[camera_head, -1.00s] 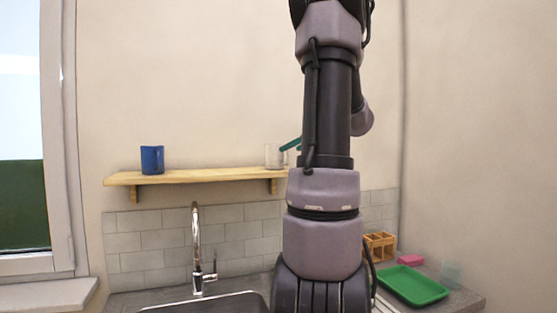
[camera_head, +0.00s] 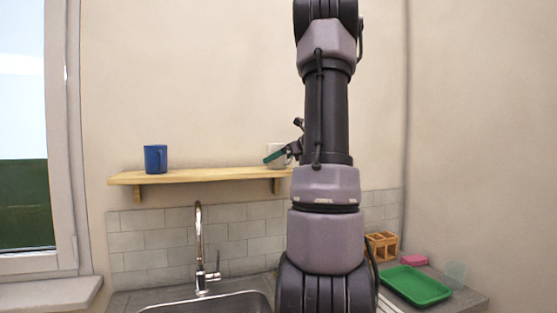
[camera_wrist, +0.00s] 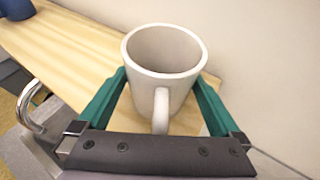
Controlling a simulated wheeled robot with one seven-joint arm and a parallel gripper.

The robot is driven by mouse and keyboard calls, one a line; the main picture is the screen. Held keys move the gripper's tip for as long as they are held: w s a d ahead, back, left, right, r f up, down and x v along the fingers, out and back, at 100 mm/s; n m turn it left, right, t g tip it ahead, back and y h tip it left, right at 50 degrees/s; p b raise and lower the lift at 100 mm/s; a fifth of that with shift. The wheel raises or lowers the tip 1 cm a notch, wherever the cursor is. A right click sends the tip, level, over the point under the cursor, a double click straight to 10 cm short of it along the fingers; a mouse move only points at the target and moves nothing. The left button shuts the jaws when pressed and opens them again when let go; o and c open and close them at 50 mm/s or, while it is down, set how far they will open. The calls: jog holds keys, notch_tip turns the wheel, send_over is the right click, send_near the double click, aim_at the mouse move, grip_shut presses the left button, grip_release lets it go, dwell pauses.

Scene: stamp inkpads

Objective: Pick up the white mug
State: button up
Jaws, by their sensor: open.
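The white mug (camera_wrist: 167,60) stands upright on the wooden shelf (camera_wrist: 60,45) in the wrist view, its handle pointing toward my wrist. My gripper (camera_wrist: 161,78) is open, with one teal finger on each side of the mug. I cannot tell whether either finger touches it. In the head view the white mug (camera_head: 280,162) is at the right part of the shelf, partly hidden by a teal finger of my gripper (camera_head: 276,155).
A blue mug (camera_head: 155,158) stands at the shelf's left. Below are a faucet (camera_head: 200,245) and sink (camera_head: 215,303). A green tray (camera_head: 415,286), a wooden caddy (camera_head: 381,246) and a pink item (camera_head: 412,258) are at right. The wall is close behind the shelf.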

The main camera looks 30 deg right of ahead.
jog(key=c, duration=1.5)
jog(key=shift+r, duration=0.1)
